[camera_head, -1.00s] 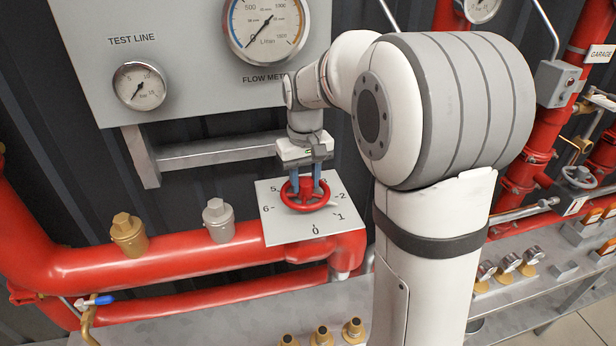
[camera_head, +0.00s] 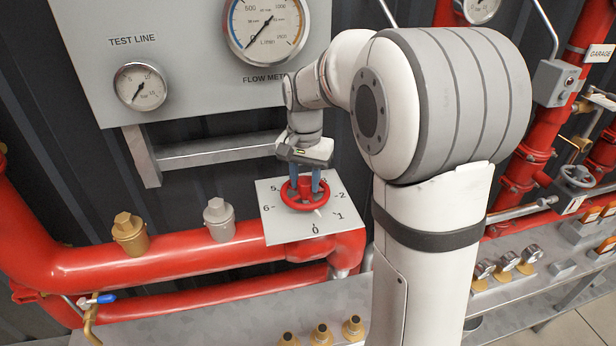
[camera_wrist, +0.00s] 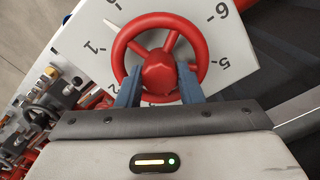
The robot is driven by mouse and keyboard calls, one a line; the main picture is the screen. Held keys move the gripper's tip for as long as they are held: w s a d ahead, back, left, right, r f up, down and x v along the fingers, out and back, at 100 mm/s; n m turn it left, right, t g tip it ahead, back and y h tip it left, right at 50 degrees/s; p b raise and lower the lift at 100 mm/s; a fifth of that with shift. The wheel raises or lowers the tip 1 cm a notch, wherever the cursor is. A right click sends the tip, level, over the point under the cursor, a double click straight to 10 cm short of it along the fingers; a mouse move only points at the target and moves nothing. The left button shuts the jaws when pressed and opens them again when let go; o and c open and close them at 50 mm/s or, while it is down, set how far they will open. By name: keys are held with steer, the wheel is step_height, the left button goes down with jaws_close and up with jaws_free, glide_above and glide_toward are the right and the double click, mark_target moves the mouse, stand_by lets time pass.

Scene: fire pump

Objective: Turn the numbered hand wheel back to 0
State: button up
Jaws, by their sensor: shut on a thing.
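The red hand wheel (camera_head: 304,194) sits on a white square plate (camera_head: 275,228) numbered around its edge. It also shows in the wrist view (camera_wrist: 193,28), with its round hub in the middle. The wheel's white pointer (camera_wrist: 110,26) lies between 0 and 1. The 0 (camera_head: 315,229) is at the plate's near edge in the head view; the 1 (camera_wrist: 93,47) shows at the left in the wrist view. My gripper (camera_head: 305,184) points down onto the wheel. Its two blue fingers are shut on the wheel, one on each side of the hub.
A thick red pipe (camera_head: 170,258) runs below and left of the plate, with brass (camera_head: 128,235) and silver (camera_head: 218,220) caps on it. A grey gauge panel (camera_head: 190,60) and a metal bracket (camera_head: 215,152) stand behind. A second hand wheel (camera_head: 578,176) is at the far right.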

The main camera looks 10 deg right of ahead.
mark_target(305, 181)
steer(key=shift+m, duration=0.4)
steer(key=shift+m, duration=0.4)
steer(key=o, duration=1.2)
steer(key=shift+m, duration=0.3)
steer(key=shift+r, duration=0.1)
step_height(305, 181, up, 7)
steer(key=p, duration=0.5)
steer(key=shift+p, duration=0.35)
